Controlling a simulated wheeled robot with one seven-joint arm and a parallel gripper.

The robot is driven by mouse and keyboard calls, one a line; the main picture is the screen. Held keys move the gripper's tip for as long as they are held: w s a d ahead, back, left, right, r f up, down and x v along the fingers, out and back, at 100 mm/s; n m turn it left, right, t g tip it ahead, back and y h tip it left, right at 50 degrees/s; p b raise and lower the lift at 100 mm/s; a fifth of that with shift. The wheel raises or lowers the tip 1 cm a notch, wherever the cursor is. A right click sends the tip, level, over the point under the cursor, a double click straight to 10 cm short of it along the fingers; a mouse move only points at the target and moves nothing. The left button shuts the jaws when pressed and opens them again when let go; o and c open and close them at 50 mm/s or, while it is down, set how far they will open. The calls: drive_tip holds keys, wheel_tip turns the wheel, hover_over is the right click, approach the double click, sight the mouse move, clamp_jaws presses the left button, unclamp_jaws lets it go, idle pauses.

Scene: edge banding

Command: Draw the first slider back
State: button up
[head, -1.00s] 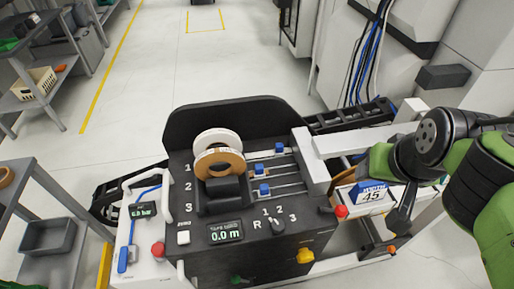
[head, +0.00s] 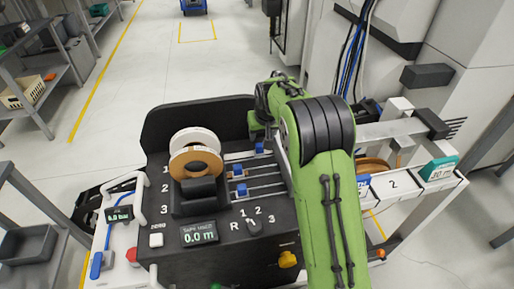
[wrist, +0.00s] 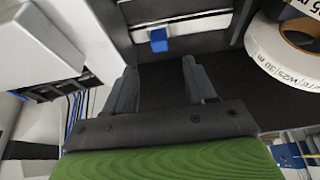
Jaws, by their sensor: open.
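The first slider is a small blue block (head: 260,148) on the rail level with the number 1, on the dark machine panel. The second (head: 238,170) and third (head: 241,190) blue sliders sit on the rails below. My gripper is over the far part of the panel by the first rail, partly hidden by my arm in the head view. In the wrist view my gripper (wrist: 159,65) is open and empty. One blue slider (wrist: 158,40) shows just beyond its fingertips, roughly midway between them and apart from them.
A white and an orange tape reel (head: 194,160) stand left of the rails and also show in the wrist view (wrist: 285,50). A raised black back plate (head: 200,120) borders the panel. A white block (wrist: 40,40) lies left of my gripper in the wrist view.

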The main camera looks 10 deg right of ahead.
sight(260, 146)
drive_tip(key=b+x, duration=0.1)
drive_tip(key=x, duration=0.9)
drive_tip(key=shift+w+b, duration=0.1)
drive_tip(key=shift+b, duration=0.2)
clamp_jaws()
